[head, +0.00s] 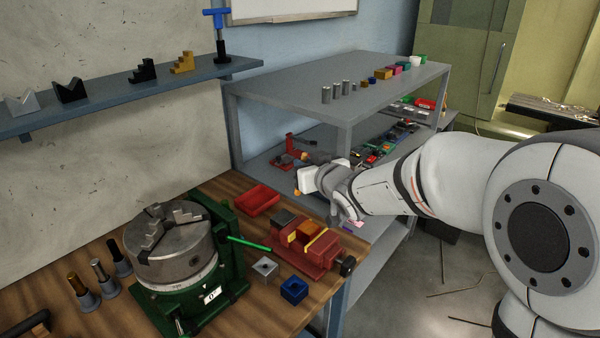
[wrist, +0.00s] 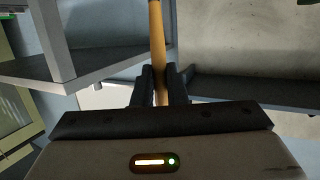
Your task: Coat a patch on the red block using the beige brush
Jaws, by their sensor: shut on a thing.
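My gripper (wrist: 160,88) is shut on the tan-beige handle of the brush (wrist: 158,40), which runs up out of the top of the wrist view. The brush's bristle end is not visible there. In the head view my gripper (head: 314,158) is raised in front of the grey shelf unit, with a small orange-tan bit at its tip. I cannot tell for sure which thing is the red block. A red vise (head: 318,262) on the wooden bench holds an orange piece (head: 309,229). A small red upright piece (head: 288,146) stands on the lower shelf, apart from the bench.
A red tray (head: 258,200), a green-based chuck (head: 170,245), a blue square block (head: 294,290) and a grey block (head: 265,268) crowd the bench. A green rod (head: 250,243) sticks out beside the chuck. The shelf unit (head: 370,85) carries several small parts.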

